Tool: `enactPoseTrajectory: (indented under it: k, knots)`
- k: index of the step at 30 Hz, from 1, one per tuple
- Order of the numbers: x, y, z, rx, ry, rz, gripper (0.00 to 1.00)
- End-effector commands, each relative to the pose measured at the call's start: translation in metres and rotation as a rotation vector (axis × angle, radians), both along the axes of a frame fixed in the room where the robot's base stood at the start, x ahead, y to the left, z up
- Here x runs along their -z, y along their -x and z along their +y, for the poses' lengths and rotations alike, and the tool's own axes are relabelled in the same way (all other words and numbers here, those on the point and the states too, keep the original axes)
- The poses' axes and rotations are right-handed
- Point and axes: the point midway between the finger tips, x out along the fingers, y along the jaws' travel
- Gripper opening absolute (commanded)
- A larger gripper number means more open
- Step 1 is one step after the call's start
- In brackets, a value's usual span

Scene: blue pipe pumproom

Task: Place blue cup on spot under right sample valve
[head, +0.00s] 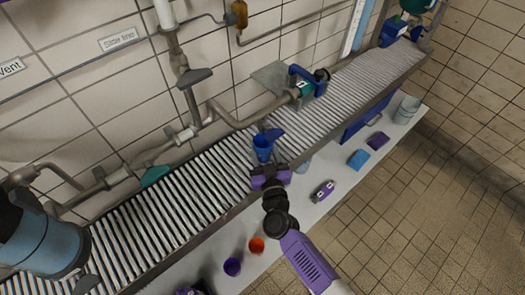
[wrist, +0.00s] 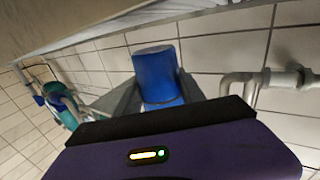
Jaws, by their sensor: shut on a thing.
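The blue cup (head: 262,150) is above the slatted grey rack, toward its front edge. My gripper (head: 268,168) is shut on it from the front side. The cup also shows in the wrist view (wrist: 156,75), between the two grey fingers of my gripper (wrist: 158,95). The spot under the valve is not clearly visible.
The slatted rack (head: 180,205) runs along the tiled wall under pipes. A grey-handled valve (head: 192,76) hangs to the left. Tiled floor lies right.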

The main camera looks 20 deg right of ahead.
Motion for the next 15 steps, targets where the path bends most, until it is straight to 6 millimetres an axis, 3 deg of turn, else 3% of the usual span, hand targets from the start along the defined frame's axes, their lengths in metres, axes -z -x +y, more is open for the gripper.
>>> enactPoseTrajectory:
  k: [8,12,15]
  knots:
    - [0.000,-0.020,-0.004,0.000,-0.001,-0.001,0.08]
    - [0.028,-0.018,-0.004,0.000,0.001,0.002,0.08]
    - [0.037,-0.018,-0.004,0.000,0.001,0.001,0.08]
